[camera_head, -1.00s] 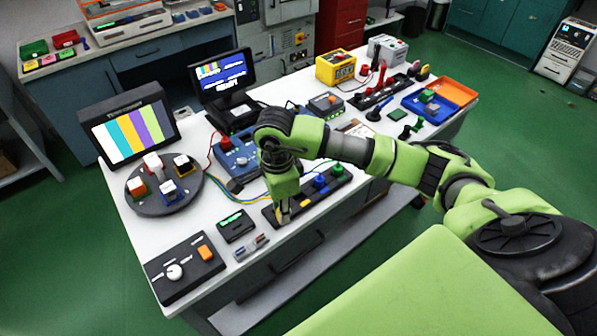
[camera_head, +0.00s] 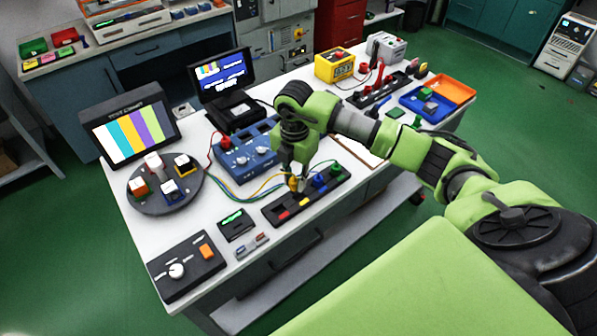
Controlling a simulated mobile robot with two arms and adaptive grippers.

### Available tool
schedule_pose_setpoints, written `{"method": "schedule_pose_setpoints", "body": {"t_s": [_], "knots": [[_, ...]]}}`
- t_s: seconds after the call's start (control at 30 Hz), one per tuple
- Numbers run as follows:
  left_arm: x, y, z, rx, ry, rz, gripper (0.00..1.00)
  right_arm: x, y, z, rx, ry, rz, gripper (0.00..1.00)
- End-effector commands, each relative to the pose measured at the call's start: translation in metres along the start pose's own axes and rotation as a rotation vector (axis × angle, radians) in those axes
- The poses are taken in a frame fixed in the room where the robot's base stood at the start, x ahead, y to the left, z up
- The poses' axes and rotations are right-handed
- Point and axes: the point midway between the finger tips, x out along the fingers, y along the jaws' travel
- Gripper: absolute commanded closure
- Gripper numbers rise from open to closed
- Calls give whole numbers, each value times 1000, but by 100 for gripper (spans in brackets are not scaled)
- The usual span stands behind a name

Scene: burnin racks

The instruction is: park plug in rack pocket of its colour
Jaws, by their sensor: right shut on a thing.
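A black plug rack (camera_head: 272,209) lies along the front of the bench, with coloured marks at its pockets. A red mark (camera_head: 284,215) and a yellow mark (camera_head: 303,202) show on its left half. A blue plug (camera_head: 320,180) and a green plug (camera_head: 337,169) stand upright in its right half. My right gripper (camera_head: 293,176) points down over the rack's back edge, shut on a yellow plug (camera_head: 293,184). The plug is behind the yellow mark, slightly left of it; whether its lower end touches the rack cannot be told. My left gripper is not in view.
A blue instrument box (camera_head: 247,155) with cables stands behind the rack. A small black device (camera_head: 236,224) and a control box (camera_head: 187,266) lie to the left. Further back are a round turntable (camera_head: 147,207) with cubes, a yellow meter (camera_head: 335,66) and an orange tray (camera_head: 455,88).

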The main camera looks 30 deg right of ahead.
Motion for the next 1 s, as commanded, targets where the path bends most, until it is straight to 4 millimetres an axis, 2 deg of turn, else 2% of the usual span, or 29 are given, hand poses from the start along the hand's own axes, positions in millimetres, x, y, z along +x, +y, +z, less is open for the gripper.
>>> {"method": "schedule_pose_setpoints", "body": {"t_s": [0.13,0.33,0.57,1.0], "knots": [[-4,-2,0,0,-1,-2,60,-2,0,11,282,1,0,100],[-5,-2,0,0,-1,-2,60,-2,0,18,491,1,0,100],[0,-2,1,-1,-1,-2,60,5,-1,19,529,1,0,100],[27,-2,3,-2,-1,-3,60,40,-1,18,525,2,1,100]]}}
